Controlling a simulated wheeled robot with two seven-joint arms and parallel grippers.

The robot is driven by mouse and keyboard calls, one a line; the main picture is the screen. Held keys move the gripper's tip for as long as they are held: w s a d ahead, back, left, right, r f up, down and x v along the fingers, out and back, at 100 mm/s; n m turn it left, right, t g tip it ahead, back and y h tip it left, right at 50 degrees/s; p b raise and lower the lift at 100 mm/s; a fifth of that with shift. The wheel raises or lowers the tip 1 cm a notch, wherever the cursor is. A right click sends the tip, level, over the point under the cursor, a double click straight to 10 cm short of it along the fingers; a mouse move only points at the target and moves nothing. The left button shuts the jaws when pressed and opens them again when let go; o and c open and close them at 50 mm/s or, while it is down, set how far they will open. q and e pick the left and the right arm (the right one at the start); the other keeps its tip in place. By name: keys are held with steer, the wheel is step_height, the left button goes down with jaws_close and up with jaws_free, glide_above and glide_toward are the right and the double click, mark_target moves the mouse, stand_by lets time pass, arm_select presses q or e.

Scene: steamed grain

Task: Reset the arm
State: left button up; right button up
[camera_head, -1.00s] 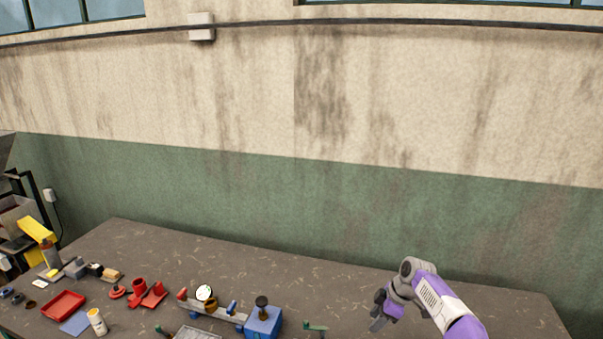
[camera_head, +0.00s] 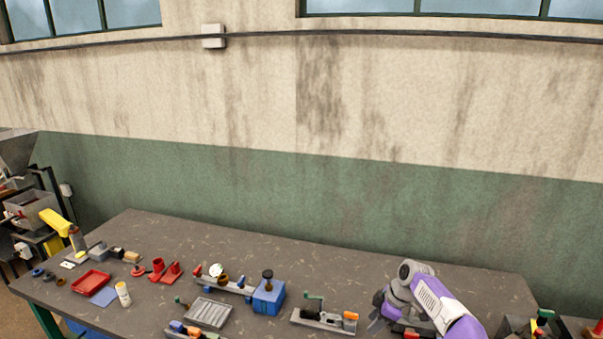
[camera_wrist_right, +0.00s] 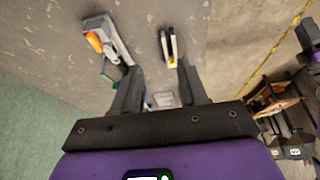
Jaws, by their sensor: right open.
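My right arm, purple and white, reaches in from the lower right of the head view. Its gripper (camera_head: 380,318) hangs over the right part of the workbench (camera_head: 420,272), its fingertips partly hidden by the wrist. In the right wrist view the two dark fingers of my right gripper (camera_wrist_right: 160,82) stand apart with nothing gripped between them. Below and beyond the fingers lie a grey fixture with an orange part (camera_wrist_right: 97,42) and a small dark tool with a yellow end (camera_wrist_right: 170,45). My left gripper is not in view.
A fixture with a green handle (camera_head: 315,308), a blue block with a dark knob (camera_head: 268,295), a grey tray (camera_head: 208,312), a red tray (camera_head: 91,281) and a white bottle (camera_head: 123,293) stand on the bench. The bench's back middle is clear. A yellow-armed machine (camera_head: 55,221) is at left.

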steer(key=a+f+m, duration=0.2)
steer(key=a+f, duration=0.3)
steer(key=f, duration=0.2)
steer(key=s+a+f+m, duration=0.6)
steer(key=s+a+f, duration=0.1)
steer(key=s+f, duration=0.55)
steer(key=s+f+m, duration=0.2)
steer(key=s+m, duration=0.3)
steer(key=s, duration=0.7)
steer(key=s+f+m, duration=0.2)
steer(key=s+m, duration=0.2)
steer(key=s, duration=0.8)
arm_select(q)
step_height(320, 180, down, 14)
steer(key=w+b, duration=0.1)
steer(key=b, duration=1.3)
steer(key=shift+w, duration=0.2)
arm_select(e)
step_height(320, 180, down, 13)
steer(key=w, duration=0.1)
steer(key=shift+f+g, duration=0.2)
steer(key=shift+g, duration=0.1)
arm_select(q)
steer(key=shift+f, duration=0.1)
arm_select(e)
steer(key=shift+d, duration=0.1)
